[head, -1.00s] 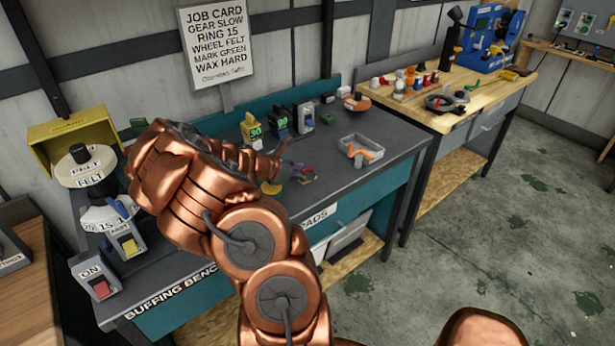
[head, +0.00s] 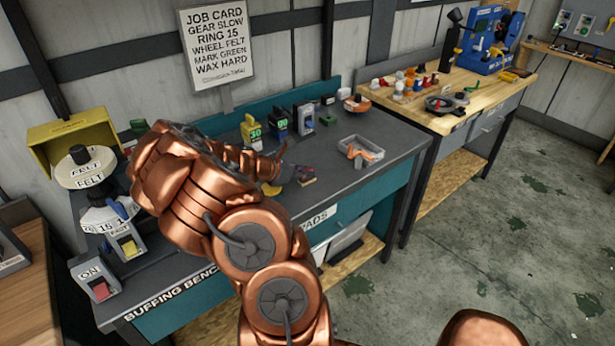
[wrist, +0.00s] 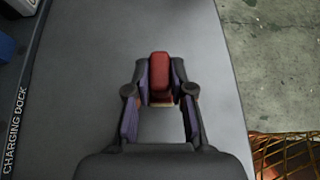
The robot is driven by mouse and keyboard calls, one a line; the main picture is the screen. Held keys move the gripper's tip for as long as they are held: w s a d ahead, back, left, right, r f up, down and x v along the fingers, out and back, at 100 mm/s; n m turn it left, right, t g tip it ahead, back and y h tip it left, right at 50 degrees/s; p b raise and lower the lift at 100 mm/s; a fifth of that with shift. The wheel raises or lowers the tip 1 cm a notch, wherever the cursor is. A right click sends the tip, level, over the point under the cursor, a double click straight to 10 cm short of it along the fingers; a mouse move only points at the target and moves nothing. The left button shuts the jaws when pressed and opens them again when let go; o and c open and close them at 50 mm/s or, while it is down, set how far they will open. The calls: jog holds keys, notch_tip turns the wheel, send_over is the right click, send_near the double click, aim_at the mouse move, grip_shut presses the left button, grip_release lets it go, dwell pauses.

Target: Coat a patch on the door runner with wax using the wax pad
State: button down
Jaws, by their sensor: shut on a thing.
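My gripper (wrist: 161,88) is shut on a small red block with a pale tan underside, which looks like the wax pad (wrist: 160,66). My copper-coloured arm hides part of the bench and the wrist. I cannot make out the door runner in either view.
A grey tray with orange items (head: 361,147) stands to the right on the buffing bench (head: 385,137). The buffing machine (head: 88,178) is at left. A wooden workbench (head: 452,88) stands beyond, with open floor (head: 470,220) at right.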

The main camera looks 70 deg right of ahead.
dwell(0.3)
jog(key=shift+r+p, duration=1.95)
jog(key=shift+r, duration=1.1)
jog(key=shift+w+a, duration=0.1)
